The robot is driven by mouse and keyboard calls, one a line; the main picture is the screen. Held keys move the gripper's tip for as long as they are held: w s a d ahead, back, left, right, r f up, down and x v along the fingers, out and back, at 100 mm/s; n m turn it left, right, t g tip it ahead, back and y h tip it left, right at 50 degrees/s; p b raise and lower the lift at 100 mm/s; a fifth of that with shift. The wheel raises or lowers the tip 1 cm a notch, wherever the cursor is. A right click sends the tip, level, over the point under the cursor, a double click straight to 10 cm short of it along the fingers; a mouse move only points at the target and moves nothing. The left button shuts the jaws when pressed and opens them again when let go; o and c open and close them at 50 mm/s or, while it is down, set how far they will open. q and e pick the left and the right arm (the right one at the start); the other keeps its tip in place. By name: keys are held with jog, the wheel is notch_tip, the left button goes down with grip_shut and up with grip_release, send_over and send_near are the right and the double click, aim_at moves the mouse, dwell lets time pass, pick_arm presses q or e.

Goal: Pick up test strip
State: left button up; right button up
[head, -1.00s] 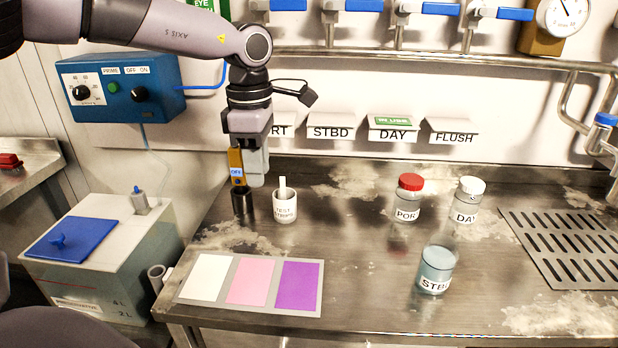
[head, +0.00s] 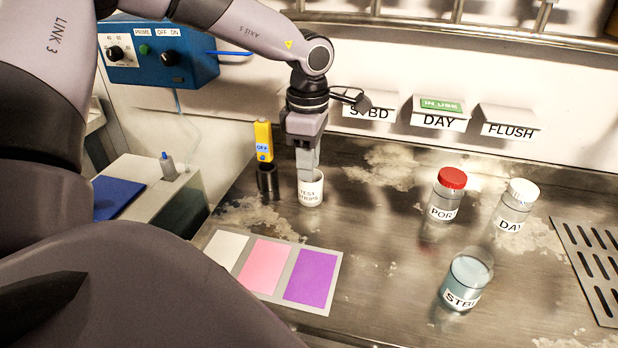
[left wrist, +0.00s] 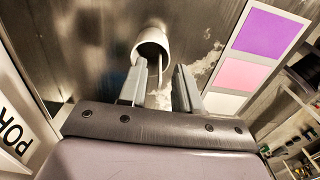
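The white cup labelled "TEST STRIPS" (head: 311,190) stands on the steel counter. My left gripper (head: 307,172) points down right over it and hides the strip in the head view. In the left wrist view the cup's round mouth (left wrist: 152,40) lies just beyond my fingertips. The pale test strip (left wrist: 160,72) sticks out of the cup towards the gap between the fingers. The left gripper (left wrist: 161,75) is open, one finger on each side, and I see no contact with the strip. My right gripper is not in view.
A yellow device (head: 263,140) stands in a black holder (head: 267,182) close left of the cup. A colour card (head: 335,270) lies in front. Bottles labelled PORT (head: 443,207), DAY (head: 510,218) and STBD (head: 464,290) stand to the right. The counter between cup and bottles is clear.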

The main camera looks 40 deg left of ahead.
pick_arm(q)
jog(key=shift+f, duration=0.1)
jog(key=shift+c, duration=0.3)
grip_shut()
